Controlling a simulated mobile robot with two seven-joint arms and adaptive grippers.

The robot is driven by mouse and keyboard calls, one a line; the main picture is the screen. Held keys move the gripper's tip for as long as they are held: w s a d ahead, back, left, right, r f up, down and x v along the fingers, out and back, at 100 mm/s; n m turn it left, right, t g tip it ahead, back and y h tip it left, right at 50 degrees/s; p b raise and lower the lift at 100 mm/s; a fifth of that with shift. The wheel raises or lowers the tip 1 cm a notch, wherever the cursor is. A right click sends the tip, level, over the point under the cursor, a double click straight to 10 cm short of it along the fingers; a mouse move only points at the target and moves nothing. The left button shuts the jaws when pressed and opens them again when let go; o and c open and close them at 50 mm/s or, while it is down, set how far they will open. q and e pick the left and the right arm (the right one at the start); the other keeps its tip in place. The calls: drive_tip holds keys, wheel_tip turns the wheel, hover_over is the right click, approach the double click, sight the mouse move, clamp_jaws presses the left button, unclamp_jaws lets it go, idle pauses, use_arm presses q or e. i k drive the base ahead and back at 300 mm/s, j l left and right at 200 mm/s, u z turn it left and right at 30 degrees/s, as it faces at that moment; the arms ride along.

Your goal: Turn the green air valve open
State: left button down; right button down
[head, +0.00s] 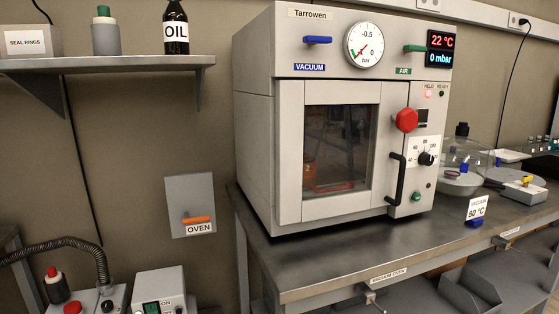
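The green air valve (415,48) is a short green lever near the top right of the vacuum oven's (260,110) front panel. It lies roughly horizontal, above the green AIR label (403,71). The blue vacuum valve lever (318,40) sits at the left of the same panel, also horizontal, above the blue VACUUM label. The round dial gauge (364,45) is between the two levers. The display (440,49) reads 22 °C and 0 mbar. Neither of my grippers shows in the head view.
The oven stands on a metal bench (330,262). Its door has a red knob (406,120) and a black handle (397,178). A shelf (110,64) with an OIL bottle (176,28) is at the left. A glass dome (462,160) stands right of the oven. The space before the panel is clear.

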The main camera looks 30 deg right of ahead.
sight(410, 48)
drive_tip(key=z, duration=1.25)
